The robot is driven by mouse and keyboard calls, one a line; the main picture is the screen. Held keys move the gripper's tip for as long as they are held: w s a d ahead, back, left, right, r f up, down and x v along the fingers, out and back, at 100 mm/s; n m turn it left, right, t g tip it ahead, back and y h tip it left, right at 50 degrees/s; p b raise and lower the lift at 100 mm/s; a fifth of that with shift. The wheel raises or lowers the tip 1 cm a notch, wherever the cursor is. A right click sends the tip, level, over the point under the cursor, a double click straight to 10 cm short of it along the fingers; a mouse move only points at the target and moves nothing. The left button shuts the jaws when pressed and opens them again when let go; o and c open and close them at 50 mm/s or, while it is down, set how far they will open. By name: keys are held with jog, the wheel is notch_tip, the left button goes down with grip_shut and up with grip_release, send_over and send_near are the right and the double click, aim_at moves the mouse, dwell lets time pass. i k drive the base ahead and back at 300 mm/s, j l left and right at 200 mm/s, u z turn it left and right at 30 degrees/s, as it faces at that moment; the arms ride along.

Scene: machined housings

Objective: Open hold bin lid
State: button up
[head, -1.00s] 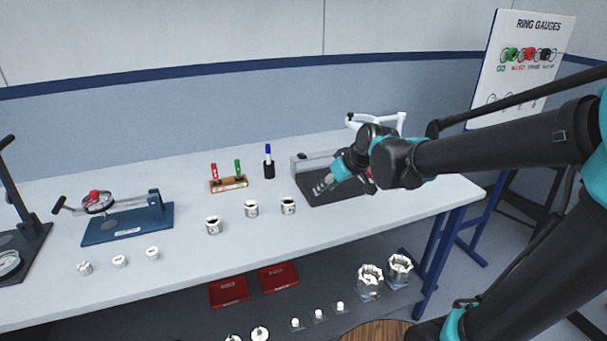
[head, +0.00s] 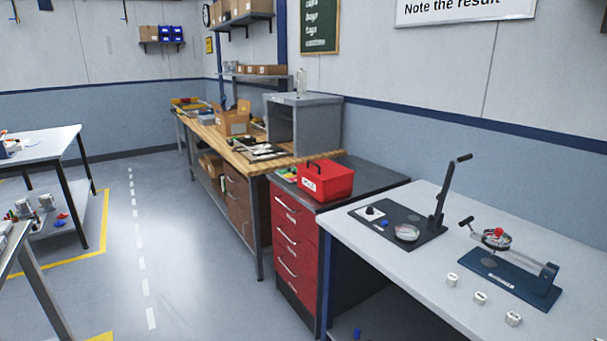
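A red box with a dark handle on top and a white label (head: 326,181) sits on the dark top of a red drawer cabinet, in the middle of the head view. It may be the hold bin, but the label is too small to read. Its top looks closed. My gripper and arm are out of view in the current picture.
The red drawer cabinet (head: 293,250) stands between a wooden workbench (head: 215,133) and a white table (head: 385,265). The white table carries a dark gauge stand (head: 420,228), a blue gauge fixture (head: 512,278) and small white parts (head: 480,298). The floor at left (head: 200,270) is clear.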

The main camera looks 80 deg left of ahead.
aim_at(324, 169)
jog(key=u, duration=2)
jog(key=i+u, duration=0.45)
jog(key=u, duration=0.15)
